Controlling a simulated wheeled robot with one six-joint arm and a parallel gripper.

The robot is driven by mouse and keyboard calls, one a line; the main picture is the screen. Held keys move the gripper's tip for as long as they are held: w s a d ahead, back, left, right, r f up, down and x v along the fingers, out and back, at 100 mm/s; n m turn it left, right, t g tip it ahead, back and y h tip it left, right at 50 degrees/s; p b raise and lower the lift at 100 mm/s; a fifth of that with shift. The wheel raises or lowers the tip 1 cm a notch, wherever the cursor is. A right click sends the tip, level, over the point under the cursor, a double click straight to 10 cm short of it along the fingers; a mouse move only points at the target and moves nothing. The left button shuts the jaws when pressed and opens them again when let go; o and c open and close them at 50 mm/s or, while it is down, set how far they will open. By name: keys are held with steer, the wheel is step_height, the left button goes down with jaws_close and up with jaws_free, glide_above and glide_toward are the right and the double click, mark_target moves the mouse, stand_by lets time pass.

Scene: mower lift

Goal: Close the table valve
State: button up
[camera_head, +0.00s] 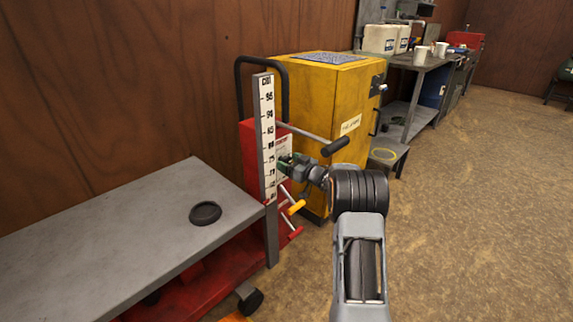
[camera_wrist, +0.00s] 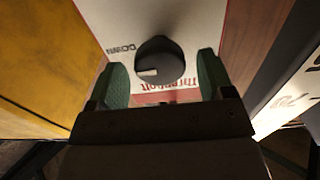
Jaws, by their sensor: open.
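The valve is a round black knob (camera_wrist: 160,60) with a white mark, on a white panel (camera_wrist: 196,22) with red and dark print in the wrist view. The mark lies at the knob's lower left. My gripper (camera_wrist: 163,82) is open, with one green finger left of the knob and one right of it. Gaps show between knob and fingers; whether the fingertips reach past its face I cannot tell. In the head view my gripper (camera_head: 285,162) is at the front of the red unit (camera_head: 249,150), and the knob is hidden. The grey lift table (camera_head: 110,235) is at the left.
A white scale post (camera_head: 267,130) stands close left of my gripper. A black-gripped handle (camera_head: 335,146) sticks out above my arm, and a yellow-gripped lever (camera_head: 296,207) is below. A yellow cabinet (camera_head: 335,95) stands behind. Floor (camera_head: 470,200) at the right is clear.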

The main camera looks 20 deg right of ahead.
steer(key=shift+x, duration=0.85)
steer(key=shift+c, duration=0.3)
steer(key=c, duration=0.8)
steer(key=shift+c, duration=0.2)
